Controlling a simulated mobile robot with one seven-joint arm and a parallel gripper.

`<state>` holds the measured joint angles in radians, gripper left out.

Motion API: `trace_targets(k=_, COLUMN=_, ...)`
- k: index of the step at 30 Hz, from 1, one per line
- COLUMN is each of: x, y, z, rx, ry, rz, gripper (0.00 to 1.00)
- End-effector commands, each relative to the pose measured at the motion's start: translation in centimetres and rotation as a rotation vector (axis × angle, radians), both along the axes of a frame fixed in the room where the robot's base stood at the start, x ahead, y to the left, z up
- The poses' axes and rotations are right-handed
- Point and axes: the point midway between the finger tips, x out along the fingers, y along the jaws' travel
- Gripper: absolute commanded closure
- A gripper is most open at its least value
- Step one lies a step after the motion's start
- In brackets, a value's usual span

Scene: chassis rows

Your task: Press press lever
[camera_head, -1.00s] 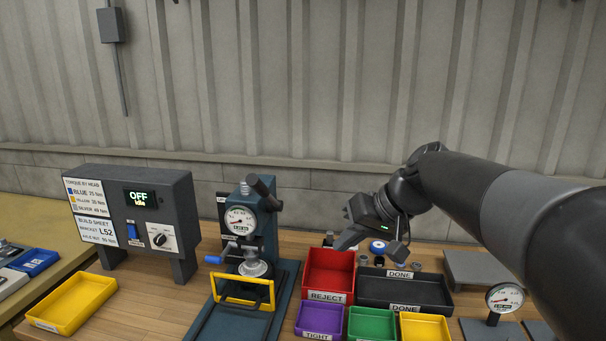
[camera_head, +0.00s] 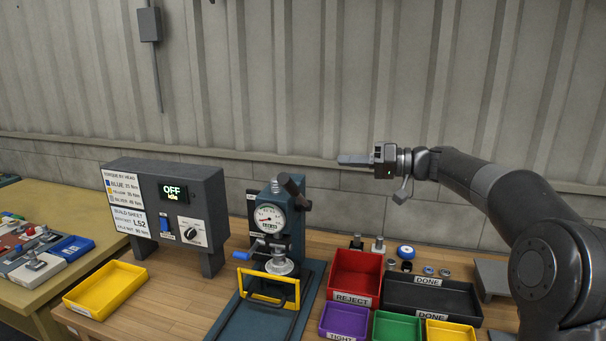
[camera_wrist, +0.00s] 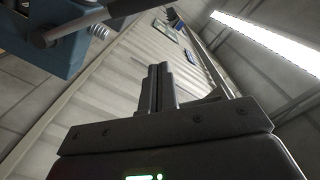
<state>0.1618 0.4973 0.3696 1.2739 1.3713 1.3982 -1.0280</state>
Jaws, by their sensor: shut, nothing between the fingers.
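The press (camera_head: 271,222) stands on the bench in the middle of the head view, a blue frame with a round dial gauge. In the wrist view the lever (camera_wrist: 75,28) shows at the upper left. A yellow guard frame (camera_head: 268,289) sits low at the front of the press. My gripper (camera_head: 341,160) is raised to the right of the lever and above its top, pointing left, apart from it. Its fingers (camera_wrist: 157,68) are closed together with nothing between them.
A controller box (camera_head: 165,205) reading OFF stands left of the press. A yellow tray (camera_head: 106,289) lies before it. Right of the press are a red reject bin (camera_head: 355,276), a black done tray (camera_head: 432,298) and small coloured bins. The air between gripper and lever looks clear.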

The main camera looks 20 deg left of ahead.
Motion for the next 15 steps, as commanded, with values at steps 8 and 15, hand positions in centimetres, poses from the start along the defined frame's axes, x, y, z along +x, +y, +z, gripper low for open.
trace_targets(k=8, x=0.33, y=-0.06, z=0.16, rx=0.017, ry=-0.007, rz=0.002, gripper=1.00)
trace_targets(k=15, x=0.27, y=0.45, z=0.11, rx=0.016, ry=-0.006, rz=0.004, gripper=1.00)
